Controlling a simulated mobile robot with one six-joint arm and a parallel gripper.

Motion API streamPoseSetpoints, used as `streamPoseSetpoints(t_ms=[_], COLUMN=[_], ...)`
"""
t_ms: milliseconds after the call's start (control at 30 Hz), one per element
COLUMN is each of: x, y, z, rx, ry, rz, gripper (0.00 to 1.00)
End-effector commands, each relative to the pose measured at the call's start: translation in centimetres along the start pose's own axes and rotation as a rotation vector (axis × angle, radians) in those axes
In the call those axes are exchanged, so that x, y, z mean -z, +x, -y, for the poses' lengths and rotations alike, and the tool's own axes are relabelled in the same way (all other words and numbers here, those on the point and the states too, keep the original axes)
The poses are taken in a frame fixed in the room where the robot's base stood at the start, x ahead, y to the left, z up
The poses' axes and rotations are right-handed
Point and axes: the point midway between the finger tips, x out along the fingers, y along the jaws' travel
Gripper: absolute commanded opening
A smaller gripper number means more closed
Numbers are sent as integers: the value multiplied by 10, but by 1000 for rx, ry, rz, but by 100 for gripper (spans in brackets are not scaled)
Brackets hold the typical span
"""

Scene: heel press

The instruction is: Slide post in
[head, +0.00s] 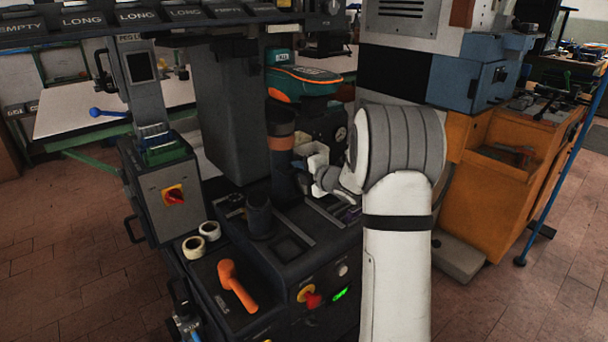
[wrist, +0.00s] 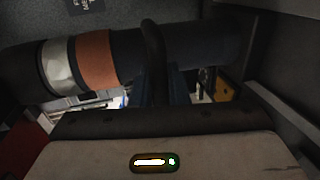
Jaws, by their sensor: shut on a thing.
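The post (head: 283,182) is a dark upright cylinder with a brown band, standing towards the back of the press bed (head: 232,240). In the wrist view the post (wrist: 205,48) lies across the picture, with a copper band and a silver band. A green and orange shoe-like piece (head: 303,84) sits above the post. My gripper (head: 306,181) is at the post's right side. It is shut on a dark handle-like bar (wrist: 154,45) in front of the post; the exact contact is partly hidden.
A short dark cylinder (head: 258,216) stands on the bed left of the rails (head: 292,227). An orange lever (head: 235,286) and tape rolls (head: 210,230) lie at the front left. A grey column (head: 231,110) rises behind. An orange cabinet (head: 490,200) stands to the right.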

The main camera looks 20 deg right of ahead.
Motion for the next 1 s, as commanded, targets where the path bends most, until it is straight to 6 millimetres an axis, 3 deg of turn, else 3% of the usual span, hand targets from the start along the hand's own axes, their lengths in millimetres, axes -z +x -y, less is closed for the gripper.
streamPoseSetpoints(t_ms=[333,367,567,833,1000], x=[1,1,1,1,0], y=[3,3,2,0,-22], z=[-4,-4,-3,-2,-3], rx=[-6,-7,-5,-3,-4], ry=[-1,-2,-1,-1,-2], rz=[-2,-2,-2,-1,0], gripper=[0,17,33,33,33])
